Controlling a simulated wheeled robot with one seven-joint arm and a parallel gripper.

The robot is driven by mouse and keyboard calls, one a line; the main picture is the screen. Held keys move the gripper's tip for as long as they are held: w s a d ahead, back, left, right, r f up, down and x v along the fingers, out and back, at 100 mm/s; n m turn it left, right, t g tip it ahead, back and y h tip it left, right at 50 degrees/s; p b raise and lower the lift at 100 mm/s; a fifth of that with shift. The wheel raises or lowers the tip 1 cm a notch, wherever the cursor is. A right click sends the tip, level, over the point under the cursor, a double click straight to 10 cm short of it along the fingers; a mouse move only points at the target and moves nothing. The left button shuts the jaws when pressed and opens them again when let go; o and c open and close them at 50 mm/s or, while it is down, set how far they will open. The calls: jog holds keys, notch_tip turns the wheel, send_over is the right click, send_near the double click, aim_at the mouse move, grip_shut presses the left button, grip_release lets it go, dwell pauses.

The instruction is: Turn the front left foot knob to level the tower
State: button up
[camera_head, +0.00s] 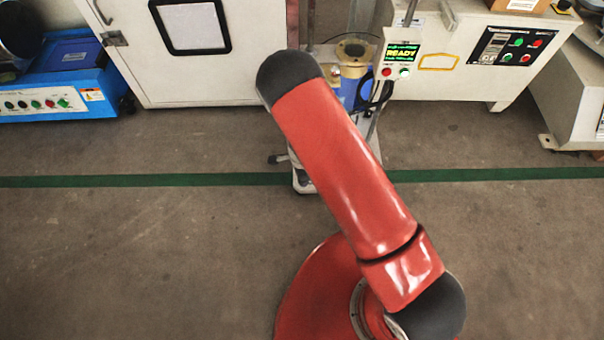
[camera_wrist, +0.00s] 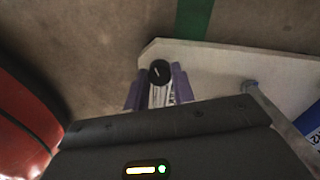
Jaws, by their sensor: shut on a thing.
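The test tower (camera_head: 354,62) stands at the back centre in the head view, with a blue body and a yellowish ring on top. Its pale base plate (camera_head: 303,182) is largely hidden by my arm; it also shows in the wrist view (camera_wrist: 235,70). My gripper is hidden in the head view.
A panel reading READY (camera_head: 403,55) with red and green buttons is beside the tower. A pale rod (camera_wrist: 268,105) rises right of my gripper. A white cabinet (camera_head: 150,60), a blue machine (camera_head: 60,90) and a control box (camera_head: 490,50) line the back. The floor in front is clear.

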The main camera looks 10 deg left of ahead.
jog(key=m+p, duration=0.1)
jog(key=m, duration=0.5)
jog(key=shift+p, duration=0.4)
dwell(0.3)
jog(key=o, duration=1)
notch_tip(320, 180, up, 8)
jog(key=shift+f+p, duration=0.1)
jog(key=shift+p, duration=0.7)
